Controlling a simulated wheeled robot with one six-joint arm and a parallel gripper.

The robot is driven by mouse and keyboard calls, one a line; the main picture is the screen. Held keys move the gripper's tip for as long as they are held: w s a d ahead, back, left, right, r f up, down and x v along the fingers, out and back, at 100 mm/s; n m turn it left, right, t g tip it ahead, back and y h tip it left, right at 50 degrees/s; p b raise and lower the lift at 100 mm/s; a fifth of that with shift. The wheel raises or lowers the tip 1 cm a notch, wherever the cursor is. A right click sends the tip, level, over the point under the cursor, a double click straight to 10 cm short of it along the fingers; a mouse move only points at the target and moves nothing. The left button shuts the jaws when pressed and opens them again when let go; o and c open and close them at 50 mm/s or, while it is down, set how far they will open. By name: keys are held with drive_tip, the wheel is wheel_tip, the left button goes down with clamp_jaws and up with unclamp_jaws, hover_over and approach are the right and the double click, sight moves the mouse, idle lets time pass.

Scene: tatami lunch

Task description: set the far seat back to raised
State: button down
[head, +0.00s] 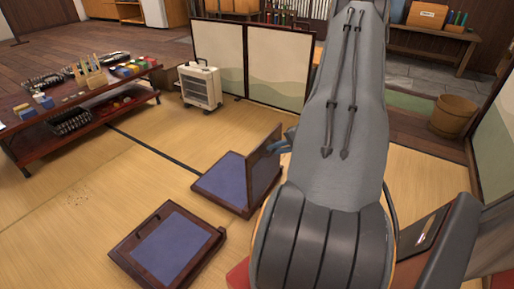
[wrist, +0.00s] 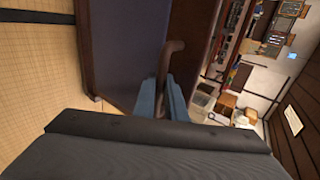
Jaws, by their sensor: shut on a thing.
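The far seat (head: 219,184) is a dark wooden floor seat with a blue pad, lying on the tatami at mid-picture in the head view. Its back (head: 262,168) stands up steeply from the seat's right side. My gripper (head: 285,145) is at the right of the back, near its top, partly hidden by my arm. In the wrist view my blue fingers (wrist: 162,94) are shut on a curved brown handle (wrist: 174,56) beside the wooden board (wrist: 194,40). A blue panel (wrist: 125,50) of the seat fills the area left of it.
A nearer seat (head: 168,247) with a blue pad lies low in front. A low dark table (head: 75,105) with boxes stands left. A white heater (head: 200,87) and a folding screen (head: 278,67) stand behind. A wooden bucket (head: 454,115) is right. Tatami left of the seats is clear.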

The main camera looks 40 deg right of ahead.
drive_tip(key=s+f+t+b, duration=0.2)
drive_tip(key=s+f, duration=0.1)
drive_tip(key=s, duration=0.2)
drive_tip(key=shift+d+y, duration=0.15)
drive_tip(key=shift+y, duration=0.25)
drive_tip(key=shift+s, duration=0.1)
drive_tip(key=c, duration=1.8)
unclamp_jaws()
drive_tip(key=shift+f, duration=0.15)
drive_tip(key=shift+c, duration=0.2)
